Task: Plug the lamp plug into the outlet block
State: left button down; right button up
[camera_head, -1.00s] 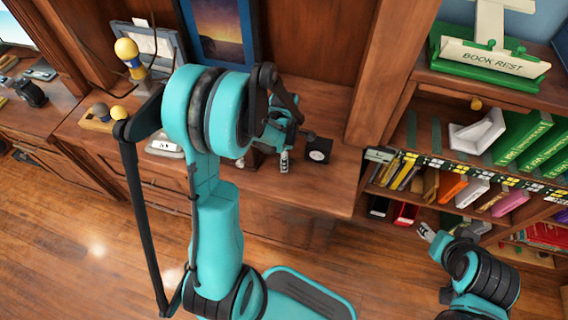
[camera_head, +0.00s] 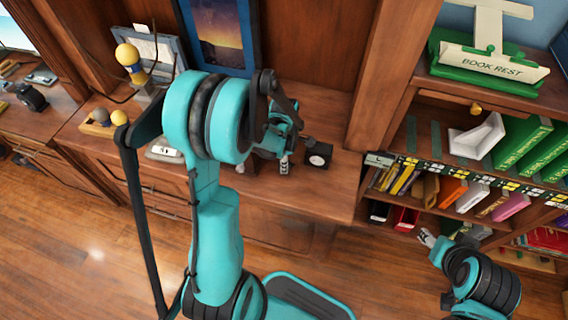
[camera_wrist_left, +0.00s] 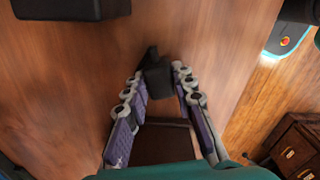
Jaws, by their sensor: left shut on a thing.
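The outlet block (camera_head: 318,154), a black block with a pale round face, sits on the wooden counter. Its dark edge also shows at the top left of the left wrist view (camera_wrist_left: 57,8). My left gripper (camera_head: 284,166) is just left of the block, mostly hidden behind my own arm in the head view. In the left wrist view my left gripper (camera_wrist_left: 158,80) is shut on a small dark piece, the lamp plug (camera_wrist_left: 156,76), held between its fingertips. The plug and block look apart. My right gripper (camera_head: 427,237) is small at the lower right, by the bookcase.
A picture frame (camera_head: 215,35) stands at the back of the counter. A yellow-topped stand (camera_head: 127,55) is at the left. A wooden post (camera_head: 385,80) rises right of the block. Shelves of books and a green book rest (camera_head: 480,75) fill the right side.

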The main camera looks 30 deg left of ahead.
pick_arm(q)
jog(key=shift+r, duration=0.55)
notch_tip(320, 180, up, 3)
jog(key=shift+f+p, duration=0.1)
jog(key=shift+p, duration=0.9)
jog(key=s+d+r+p, duration=0.4)
jog(key=s+d+r, duration=0.1)
jog(key=d, duration=0.5)
jog(key=shift+d+r, duration=0.3)
jog(key=shift+r, duration=0.6)
